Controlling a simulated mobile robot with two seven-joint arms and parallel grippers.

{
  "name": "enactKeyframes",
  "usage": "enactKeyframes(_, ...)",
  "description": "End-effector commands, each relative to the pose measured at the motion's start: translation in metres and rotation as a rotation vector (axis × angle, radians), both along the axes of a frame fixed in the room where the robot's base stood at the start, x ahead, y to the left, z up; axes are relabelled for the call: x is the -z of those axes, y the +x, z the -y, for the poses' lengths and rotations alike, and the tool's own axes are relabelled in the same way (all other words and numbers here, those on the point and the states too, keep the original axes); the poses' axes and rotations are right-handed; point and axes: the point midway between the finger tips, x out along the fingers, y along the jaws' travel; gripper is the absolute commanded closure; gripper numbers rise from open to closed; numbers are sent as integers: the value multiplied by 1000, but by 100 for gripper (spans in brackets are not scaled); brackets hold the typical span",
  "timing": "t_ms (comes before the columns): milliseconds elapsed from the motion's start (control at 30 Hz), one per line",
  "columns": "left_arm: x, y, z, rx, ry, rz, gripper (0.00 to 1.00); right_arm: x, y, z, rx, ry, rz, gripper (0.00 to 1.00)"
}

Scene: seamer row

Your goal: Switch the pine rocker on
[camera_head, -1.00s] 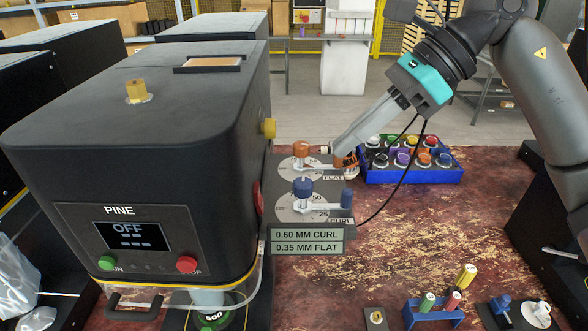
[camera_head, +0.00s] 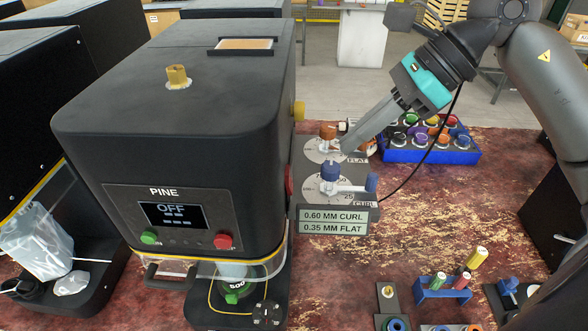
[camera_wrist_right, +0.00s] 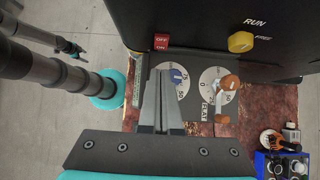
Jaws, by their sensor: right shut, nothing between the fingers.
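The PINE machine (camera_head: 170,120) is a big black box whose display (camera_head: 172,213) reads OFF. Its red rocker (camera_head: 288,180) shows edge-on on the right side wall. In the right wrist view the rocker (camera_wrist_right: 162,40) is red with OFF and ON markings, on the machine wall ahead of my fingertips. My right gripper (camera_head: 347,147) is shut and empty, by the FLAT and CURL dials. In the right wrist view its fingers (camera_wrist_right: 162,74) point toward the rocker, apart from it, and partly cover the blue-knobbed dial.
The orange knob (camera_head: 328,131) and blue knob (camera_head: 330,171) stand on the dial plate close to my fingers. A blue tray (camera_head: 460,157) of colored pieces sits behind. A yellow knob (camera_wrist_right: 241,42) is on the machine right of the rocker.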

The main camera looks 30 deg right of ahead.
Motion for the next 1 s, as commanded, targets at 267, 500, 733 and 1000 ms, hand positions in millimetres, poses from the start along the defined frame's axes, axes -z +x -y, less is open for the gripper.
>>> enactKeyframes(267, 0, 0, 0, 0, 0, 0, 30, 0, -1, 1, 3, -5, 0, 100)
enactKeyframes(500, -2, 0, 0, 1, 0, 0, 30, 3, 0, -1, 2, -4, -1, 100)
enactKeyframes(733, -9, 0, 0, 1, 0, 0, 30, 24, 8, -16, 0, -3, -3, 100)
enactKeyframes(1000, -18, 0, 0, 0, 0, 1, 30, 53, 21, -36, 1, -1, 0, 100)
